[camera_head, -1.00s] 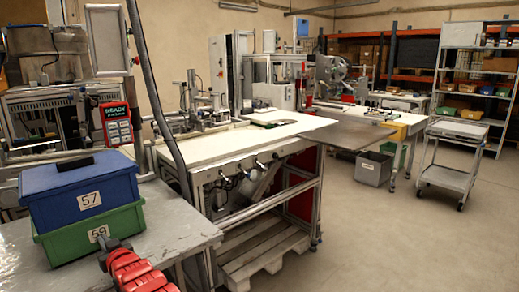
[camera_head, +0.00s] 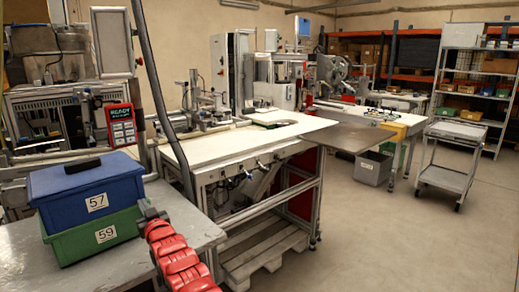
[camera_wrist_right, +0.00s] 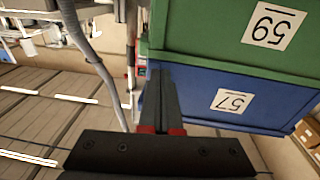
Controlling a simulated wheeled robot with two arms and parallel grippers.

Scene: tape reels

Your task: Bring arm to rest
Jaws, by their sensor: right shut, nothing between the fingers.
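My right gripper (camera_head: 150,213) shows as a dark tip at the end of my red arm, low in the head view. It is beside the right side of the green box (camera_head: 82,242), labelled 59; I cannot tell the exact gap. The blue box (camera_head: 72,196), labelled 57, sits on the green one. In the right wrist view the two dark fingers (camera_wrist_right: 165,92) lie together and hold nothing. That view shows the blue box (camera_wrist_right: 200,92) and the green box (camera_wrist_right: 225,25) upside down, just beyond the fingers. My left gripper is not in view.
The boxes stand on a worn grey table (camera_head: 190,215). A hanging dark hose (camera_head: 160,90) and a red handheld device (camera_head: 121,125) are behind it. A white workbench (camera_head: 245,145) stands further right. Open floor (camera_head: 400,240) lies at the right.

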